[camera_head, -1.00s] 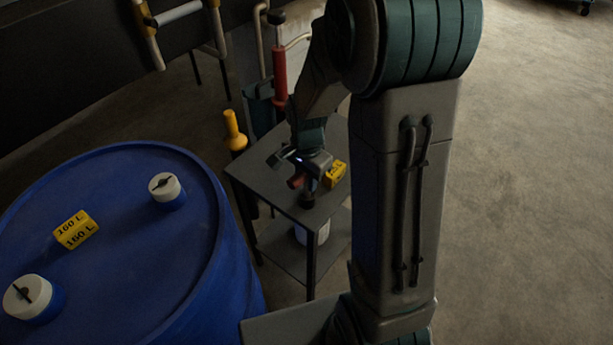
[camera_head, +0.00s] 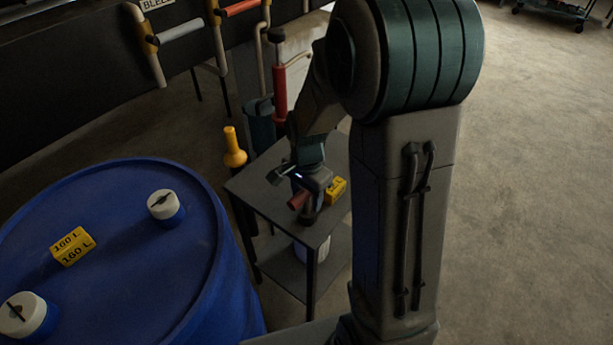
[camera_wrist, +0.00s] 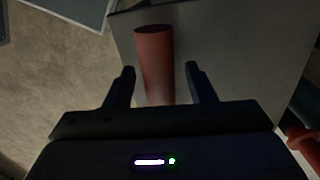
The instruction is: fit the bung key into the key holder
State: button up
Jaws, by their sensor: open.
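A red cylinder (camera_head: 299,199), which looks like the handle of the bung key, is at the small dark table in the head view. In the wrist view the red cylinder (camera_wrist: 154,50) lies between the two fingers, with a gap on each side. My gripper (camera_wrist: 160,70) is open around it; in the head view my gripper (camera_head: 304,190) is over the front part of the table. A dark round piece (camera_head: 308,216) shows just below the red cylinder; I cannot tell whether it is the key's end or the key holder.
The table (camera_head: 262,193) also bears a yellow block (camera_head: 335,190) close beside my gripper. A blue drum (camera_head: 130,270) with white caps stands at left. A yellow funnel-like thing (camera_head: 233,150) and a red cylinder (camera_head: 279,95) stand behind.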

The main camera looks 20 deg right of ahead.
notch_tip(320, 180, up, 13)
jog(key=p, duration=0.1)
dwell(0.6)
jog(key=s+r+n+t+p, duration=0.2)
jog(key=s+r+n+p, duration=0.4)
jog(key=s+n, duration=0.5)
jog(key=shift+s+r+n+t, duration=0.3)
jog(key=shift+s+r+t, duration=0.1)
jog(key=shift+s+r, duration=0.85)
jog(key=shift+s+f, duration=0.1)
